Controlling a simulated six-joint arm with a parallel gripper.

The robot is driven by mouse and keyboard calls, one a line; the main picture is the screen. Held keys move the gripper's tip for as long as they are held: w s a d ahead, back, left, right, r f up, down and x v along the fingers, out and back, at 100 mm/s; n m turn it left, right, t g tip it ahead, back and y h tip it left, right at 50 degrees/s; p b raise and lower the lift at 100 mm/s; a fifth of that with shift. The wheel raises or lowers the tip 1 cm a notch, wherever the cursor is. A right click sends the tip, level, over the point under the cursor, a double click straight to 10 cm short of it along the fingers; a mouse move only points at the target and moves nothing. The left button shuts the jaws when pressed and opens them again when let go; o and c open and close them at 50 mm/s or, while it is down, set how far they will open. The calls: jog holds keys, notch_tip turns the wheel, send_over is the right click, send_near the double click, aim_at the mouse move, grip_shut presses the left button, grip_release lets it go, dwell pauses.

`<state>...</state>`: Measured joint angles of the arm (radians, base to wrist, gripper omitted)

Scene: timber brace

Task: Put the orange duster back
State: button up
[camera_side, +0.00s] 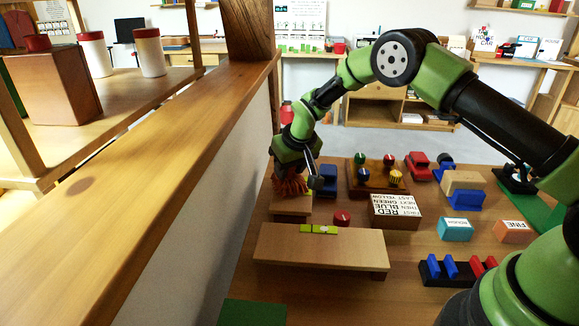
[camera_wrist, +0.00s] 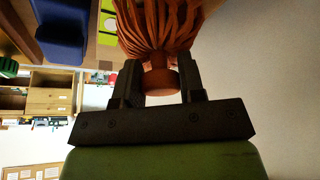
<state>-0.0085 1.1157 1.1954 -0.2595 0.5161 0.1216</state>
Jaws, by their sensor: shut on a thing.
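The orange duster shows in the wrist view (camera_wrist: 160,30) as a bundle of orange strands with a round orange knob between my gripper's two dark fingers. My gripper (camera_wrist: 160,82) is shut on that knob. In the side view the duster (camera_side: 291,186) hangs below my gripper (camera_side: 293,168), strands down, just above or touching a small wooden block (camera_side: 292,206) beside the wall. I cannot tell whether the strands touch the block. The far side of the duster is hidden by my gripper.
A long wooden plank (camera_side: 320,248) with a green level (camera_side: 318,229) lies in front. A blue holder (camera_side: 326,181) and a red knob (camera_side: 342,218) stand close by on the right. The wooden-topped wall (camera_side: 190,130) rises at the left. A lettered box (camera_side: 396,210) is farther right.

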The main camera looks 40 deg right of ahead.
jog(key=o, duration=0.9)
jog(key=shift+f, duration=0.1)
jog(key=s+f+v, duration=0.1)
jog(key=s+v, duration=0.1)
jog(key=v, duration=2)
jog(key=s+a+r+m+t+y, duration=0.1)
jog(key=s+r, duration=0.1)
jog(key=s, duration=0.9)
jog(key=s+a+r+m+t+y, duration=0.1)
jog(key=s+r, duration=0.2)
jog(key=s, duration=0.8)
jog(key=shift+s+t+y, duration=0.3)
jog(key=shift+t, duration=0.1)
